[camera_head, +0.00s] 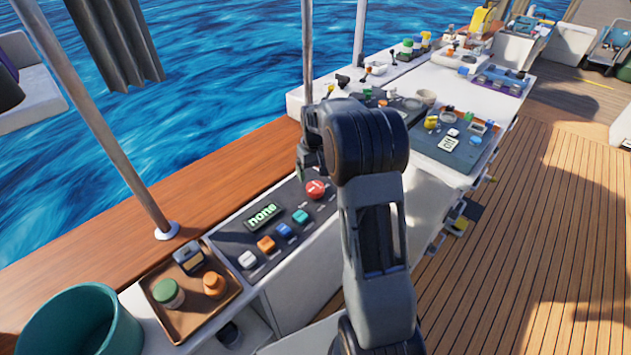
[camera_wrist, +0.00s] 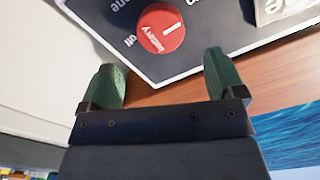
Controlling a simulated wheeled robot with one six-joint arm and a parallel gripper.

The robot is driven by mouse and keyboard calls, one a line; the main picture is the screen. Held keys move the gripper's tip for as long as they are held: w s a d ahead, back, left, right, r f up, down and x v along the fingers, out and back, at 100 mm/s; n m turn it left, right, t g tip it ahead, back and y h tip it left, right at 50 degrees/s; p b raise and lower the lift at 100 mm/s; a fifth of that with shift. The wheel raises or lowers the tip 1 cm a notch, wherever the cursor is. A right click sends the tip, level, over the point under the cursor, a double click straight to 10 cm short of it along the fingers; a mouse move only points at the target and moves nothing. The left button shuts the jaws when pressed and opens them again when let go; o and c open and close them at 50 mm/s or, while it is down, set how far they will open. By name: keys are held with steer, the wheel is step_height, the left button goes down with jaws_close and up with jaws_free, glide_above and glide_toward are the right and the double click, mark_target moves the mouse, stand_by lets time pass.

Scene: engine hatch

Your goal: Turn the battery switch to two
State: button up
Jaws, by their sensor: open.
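The battery switch is a red round knob (camera_wrist: 162,28) marked "battery" with a short white line. It sits near the corner of a dark panel (camera_wrist: 205,52). An "off" label (camera_wrist: 130,40) is beside it; other labels are cut off at the wrist view's top edge. I cannot tell which position the line marks. In the head view the knob (camera_head: 316,189) is at the panel's far right end, just below my gripper (camera_head: 312,168). My gripper's green fingertips (camera_wrist: 164,78) are spread and empty, apart from the knob, which is beyond them.
The panel also has a display reading "none" (camera_head: 263,215) and several coloured knobs or buttons, including a teal one (camera_head: 300,216). A brown tray (camera_head: 158,312) with small items and a teal bucket (camera_head: 85,325) stand left. A metal pole (camera_head: 307,60) rises behind my gripper.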

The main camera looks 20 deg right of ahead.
mark_target(316, 187)
step_height(316, 187, up, 6)
steer(key=shift+r, duration=0.2)
stand_by(0.6)
steer(key=s+a+r+t+p, duration=0.1)
steer(key=s+a+r+p, duration=0.2)
steer(key=s, duration=0.9)
steer(key=s+a+r+t+p, duration=0.2)
steer(key=s+a+r+p, duration=0.2)
steer(key=s+a+r, duration=0.3)
steer(key=s+a, duration=0.1)
steer(key=s, duration=0.3)
steer(key=shift+s+a+r+t, duration=0.15)
steer(key=shift+s+t, duration=0.15)
steer(key=shift+s, duration=0.05)
steer(key=shift+c, duration=0.3)
